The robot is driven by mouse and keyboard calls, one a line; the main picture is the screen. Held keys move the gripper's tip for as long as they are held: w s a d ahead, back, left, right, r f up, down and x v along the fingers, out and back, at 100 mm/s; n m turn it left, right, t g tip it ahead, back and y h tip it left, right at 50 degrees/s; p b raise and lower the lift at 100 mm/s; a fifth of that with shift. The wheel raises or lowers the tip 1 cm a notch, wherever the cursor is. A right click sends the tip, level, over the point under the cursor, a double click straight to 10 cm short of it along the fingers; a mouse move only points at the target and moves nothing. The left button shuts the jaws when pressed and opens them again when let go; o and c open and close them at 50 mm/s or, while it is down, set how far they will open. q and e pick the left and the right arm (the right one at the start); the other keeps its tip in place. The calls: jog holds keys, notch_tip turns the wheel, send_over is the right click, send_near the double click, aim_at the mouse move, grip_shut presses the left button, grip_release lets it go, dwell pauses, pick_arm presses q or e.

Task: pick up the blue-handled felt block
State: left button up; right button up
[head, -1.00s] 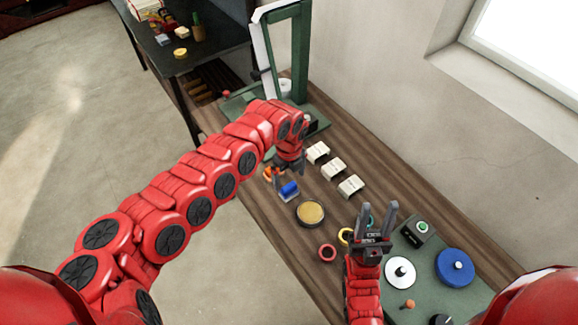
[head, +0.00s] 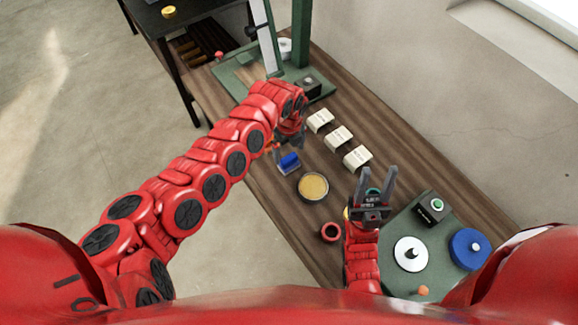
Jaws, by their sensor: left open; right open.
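The blue-handled felt block (head: 289,162) lies on the wooden bench, near its left edge, with its blue handle up. My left gripper (head: 289,146) is open and comes down right at the block, its fingers partly hidden by the wrist. I cannot tell whether the fingers touch the block. My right gripper (head: 376,186) is open and empty, fingers pointing away over the bench, right of the round dish.
A round dish with tan contents (head: 313,187) sits beside the block. Several white labelled blocks (head: 338,137) stand in a row to the right. A red ring (head: 331,232) lies nearer. A green board (head: 385,258) with discs (head: 470,249) is at right; a green press frame (head: 302,40) stands behind.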

aim_at(289, 158)
pick_arm(q)
jog(key=shift+f, duration=0.2)
notch_tip(289, 158, down, 5)
jog(key=b, duration=0.4)
jog(key=shift+b, duration=0.4)
jog(key=shift+r, duration=0.25)
jog(key=c, duration=1.2)
notch_tip(289, 158, up, 10)
jog(key=p, duration=0.8)
jog(key=shift+r+p, duration=0.1)
jog(key=shift+p, duration=0.2)
